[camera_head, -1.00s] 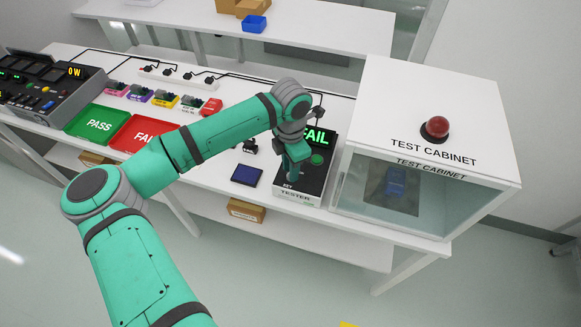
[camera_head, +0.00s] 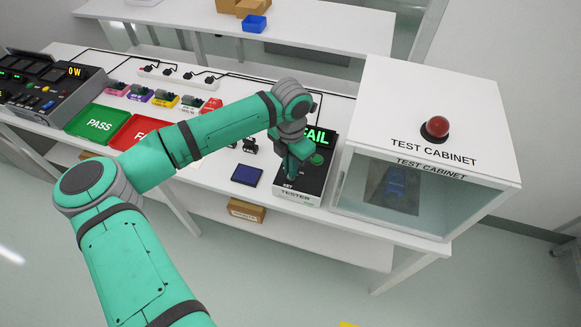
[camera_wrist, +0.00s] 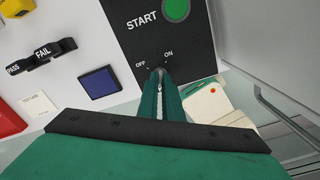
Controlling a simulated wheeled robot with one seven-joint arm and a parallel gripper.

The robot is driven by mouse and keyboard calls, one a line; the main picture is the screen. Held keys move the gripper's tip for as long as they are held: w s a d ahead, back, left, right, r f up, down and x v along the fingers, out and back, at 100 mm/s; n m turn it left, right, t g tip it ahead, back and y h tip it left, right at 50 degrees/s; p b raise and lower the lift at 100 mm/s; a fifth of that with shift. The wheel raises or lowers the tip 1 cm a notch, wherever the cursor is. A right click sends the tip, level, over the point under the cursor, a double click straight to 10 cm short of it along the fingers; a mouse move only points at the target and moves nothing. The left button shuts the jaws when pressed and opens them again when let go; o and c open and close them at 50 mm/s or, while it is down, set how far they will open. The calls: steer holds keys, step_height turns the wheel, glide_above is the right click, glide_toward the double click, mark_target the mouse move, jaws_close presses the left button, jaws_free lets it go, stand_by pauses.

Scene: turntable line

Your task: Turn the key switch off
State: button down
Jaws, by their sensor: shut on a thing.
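The black tester (camera_head: 313,196) stands on the white bench, left of the test cabinet, and its display reads FAIL in green. In the wrist view the tester's dark panel (camera_wrist: 180,45) shows START by a green button (camera_wrist: 176,9) and, below, the marks OFF and ON. The key switch sits just below and between these marks. My gripper (camera_wrist: 160,76) is shut on the key there, and the fingers hide most of it. I cannot tell which mark the key points to. In the head view my gripper (camera_head: 292,175) reaches down onto the tester's front part.
The glass-fronted test cabinet (camera_head: 450,172) with a red lamp (camera_head: 437,127) stands close on the tester's right. A dark blue square pad (camera_head: 247,175) lies on its left. Green PASS (camera_head: 97,124) and red FAIL trays (camera_head: 131,133) lie further left.

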steer(key=n, duration=0.7)
steer(key=shift+a, duration=0.1)
steer(key=n, duration=0.6)
steer(key=shift+w+n, duration=0.1)
steer(key=shift+n, duration=0.3)
steer(key=c, duration=1.9)
jaws_free()
steer(key=shift+r, duration=0.15)
step_height(320, 180, up, 11)
steer(key=shift+f, duration=0.2)
